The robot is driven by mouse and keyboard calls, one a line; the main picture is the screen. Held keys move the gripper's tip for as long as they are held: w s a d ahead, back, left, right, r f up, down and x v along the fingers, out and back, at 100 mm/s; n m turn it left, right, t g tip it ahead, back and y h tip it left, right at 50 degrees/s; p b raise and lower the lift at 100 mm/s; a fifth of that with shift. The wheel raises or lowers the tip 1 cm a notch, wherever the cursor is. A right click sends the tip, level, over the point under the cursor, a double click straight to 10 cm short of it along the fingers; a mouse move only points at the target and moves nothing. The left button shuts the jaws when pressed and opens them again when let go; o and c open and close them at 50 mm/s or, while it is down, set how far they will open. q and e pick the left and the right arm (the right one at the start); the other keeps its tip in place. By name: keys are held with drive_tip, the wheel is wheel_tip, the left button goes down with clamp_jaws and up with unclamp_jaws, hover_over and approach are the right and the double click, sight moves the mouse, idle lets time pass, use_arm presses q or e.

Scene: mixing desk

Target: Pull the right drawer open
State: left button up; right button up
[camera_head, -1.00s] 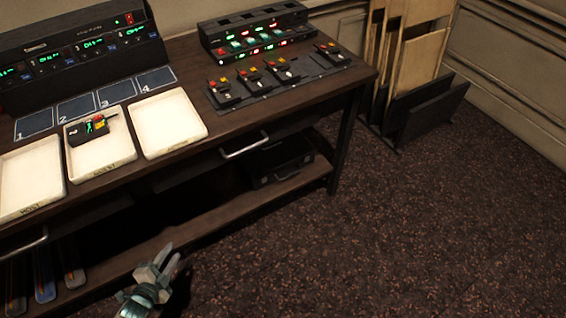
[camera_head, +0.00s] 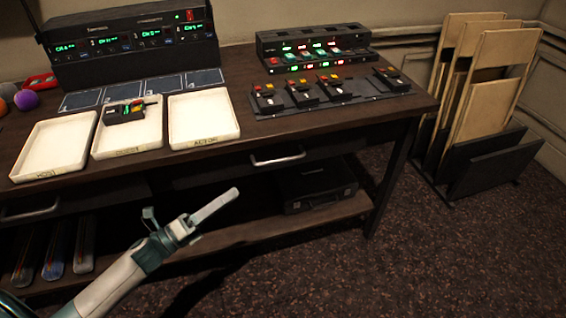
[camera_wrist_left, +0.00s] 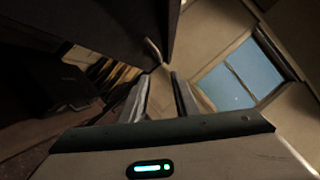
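The right drawer (camera_head: 225,173) is under the desk top in the head view, with its front seemingly flush with the desk. Its pale metal bar handle (camera_head: 277,158) is on the front. My left gripper (camera_head: 228,198) reaches in from the lower left, below and left of the handle and apart from it. In the left wrist view the two fingers (camera_wrist_left: 161,88) stand apart with nothing between them. A curved grey handle (camera_wrist_left: 152,48) shows beyond them at the edge of a dark panel. My right gripper is in neither view.
The desk (camera_head: 240,140) carries white trays (camera_head: 203,116), a button console (camera_head: 315,45) and several small devices. A lower shelf (camera_head: 235,238) holds a black case (camera_head: 315,187). Board racks (camera_head: 480,150) stand at the right. The floor in front is clear.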

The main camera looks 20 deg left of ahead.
sight(280, 161)
use_arm(q)
drive_tip(key=p+x, duration=0.1)
drive_tip(key=x, duration=1.6)
drive_tip(key=shift+w+d+f, duration=0.1)
drive_tip(key=shift+w+d, duration=0.05)
drive_tip(key=shift+d, duration=0.05)
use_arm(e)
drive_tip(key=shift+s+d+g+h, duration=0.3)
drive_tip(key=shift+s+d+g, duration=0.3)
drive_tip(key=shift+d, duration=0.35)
use_arm(q)
clamp_jaws()
